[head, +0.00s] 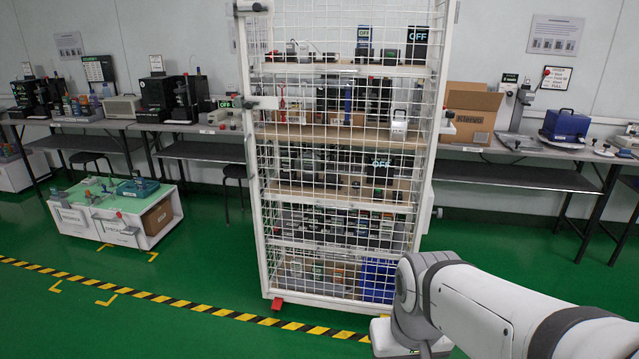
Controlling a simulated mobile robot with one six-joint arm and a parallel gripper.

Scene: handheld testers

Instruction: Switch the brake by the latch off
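A tall white wire-mesh cage (262,185) stands mid-view, its mesh front closed over the shelves. A latch-like white block with a dark end (262,103) sits on its left post at about the second shelf. A red caster brake pedal (277,304) shows at the foot of that same left post, close to the floor. Whether the pedal is pressed down or raised is too small to tell. The cage's right foot is hidden behind my arm. My arm fills the lower right, and my gripper is not in view.
Yellow-black floor tape (190,303) runs past the cage's front left. A low white crate (160,225) with tools stands left. Benches with testers line the wall, with a cardboard box (470,113) right of the cage. Green floor is clear between crate and cage.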

